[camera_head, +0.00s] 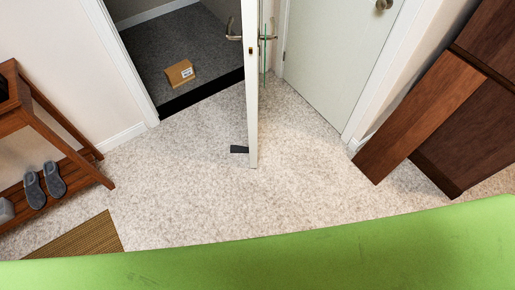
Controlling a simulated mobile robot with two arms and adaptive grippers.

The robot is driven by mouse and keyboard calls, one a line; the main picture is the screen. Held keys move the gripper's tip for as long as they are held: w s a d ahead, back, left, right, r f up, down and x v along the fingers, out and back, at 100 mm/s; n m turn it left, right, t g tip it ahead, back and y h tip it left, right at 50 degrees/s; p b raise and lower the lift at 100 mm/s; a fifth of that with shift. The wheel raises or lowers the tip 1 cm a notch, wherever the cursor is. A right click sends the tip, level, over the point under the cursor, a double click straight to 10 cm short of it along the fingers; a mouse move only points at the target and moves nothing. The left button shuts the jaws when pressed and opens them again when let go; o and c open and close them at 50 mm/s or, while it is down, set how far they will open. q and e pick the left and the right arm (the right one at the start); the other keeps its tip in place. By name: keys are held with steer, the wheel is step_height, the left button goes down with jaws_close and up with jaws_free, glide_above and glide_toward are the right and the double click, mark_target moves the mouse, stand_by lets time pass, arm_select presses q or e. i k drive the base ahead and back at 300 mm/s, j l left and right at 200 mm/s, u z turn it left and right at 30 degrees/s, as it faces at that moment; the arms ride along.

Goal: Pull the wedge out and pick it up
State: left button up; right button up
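A small dark grey wedge (238,149) lies on the speckled floor at the bottom of the open white door (252,110). It sticks out on the left side of the door's lower edge. Its right end meets the door, and I cannot tell how far it reaches underneath. Neither of my grippers is in view.
A cardboard box (180,74) sits on dark carpet beyond the doorway. A wooden shoe rack (75,165) with grey slippers (54,179) and a brown mat (82,238) are at left. Dark wooden furniture (420,115) stands at right. The floor around the wedge is clear.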

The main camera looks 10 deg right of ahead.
mark_target(234, 149)
steer(key=i+j+z, duration=0.2)
steer(key=j+z, duration=0.2)
steer(key=j, duration=0.2)
steer(key=i+j+z, duration=0.25)
steer(key=j+z, duration=0.2)
steer(key=j, duration=0.25)
